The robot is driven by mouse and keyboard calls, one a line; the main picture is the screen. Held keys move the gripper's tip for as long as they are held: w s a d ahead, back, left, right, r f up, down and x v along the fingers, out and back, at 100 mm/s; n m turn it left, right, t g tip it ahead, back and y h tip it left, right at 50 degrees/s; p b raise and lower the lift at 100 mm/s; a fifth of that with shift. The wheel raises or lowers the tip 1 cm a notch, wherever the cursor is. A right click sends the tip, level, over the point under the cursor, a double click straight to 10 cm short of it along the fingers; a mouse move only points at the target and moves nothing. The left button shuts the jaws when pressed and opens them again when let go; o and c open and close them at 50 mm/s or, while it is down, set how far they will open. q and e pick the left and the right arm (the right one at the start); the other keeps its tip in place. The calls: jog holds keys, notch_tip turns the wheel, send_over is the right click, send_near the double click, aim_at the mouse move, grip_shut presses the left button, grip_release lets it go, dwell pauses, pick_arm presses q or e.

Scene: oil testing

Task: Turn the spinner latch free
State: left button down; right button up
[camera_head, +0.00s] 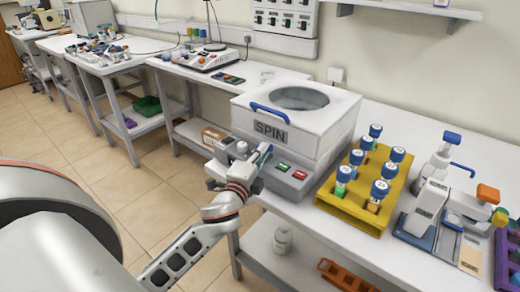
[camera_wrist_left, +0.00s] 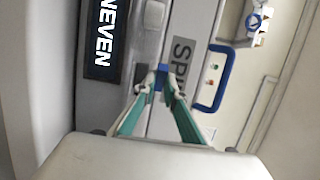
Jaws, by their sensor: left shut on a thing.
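The spinner (camera_head: 322,127) is a white box labelled SPIN with a round window in its lid and a blue handle (camera_head: 269,112) on its front edge. The handle also shows in the wrist view (camera_wrist_left: 224,80). My left gripper (camera_head: 262,155) is at the spinner's front, below the SPIN label. In the wrist view its fingertips (camera_wrist_left: 162,82) are closed on a small blue latch (camera_wrist_left: 160,71) at the seam beside the label. The fingers hide most of the latch. My right gripper is out of view.
Green and red buttons (camera_head: 291,169) sit on the spinner's front, right of the gripper. A yellow rack (camera_head: 383,163) of blue-capped tubes stands to the right. A small brown box (camera_head: 214,136) lies to the left.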

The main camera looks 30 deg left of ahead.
pick_arm(q)
jog(key=shift+d+f+n+g+y, duration=0.2)
jog(key=shift+n+g+y, duration=0.1)
jog(key=shift+n+y, duration=0.6)
jog(key=shift+y+b, duration=0.4)
jog(key=shift+y, duration=0.2)
jog(key=shift+w+d+n+g+y+b, duration=0.1)
jog(key=shift+n+g+y+b, duration=0.3)
jog(key=shift+n+g+y, duration=0.25)
jog(key=shift+w+d+n+g+y+b, duration=0.1)
jog(key=shift+n+g+y+b, duration=0.4)
jog(key=shift+y, duration=0.35)
jog(key=shift+r, duration=0.1)
jog(key=shift+s, duration=0.1)
jog(key=c, duration=2.4)
grip_release()
jog(key=shift+o, duration=0.2)
jog(key=shift+r, duration=0.15)
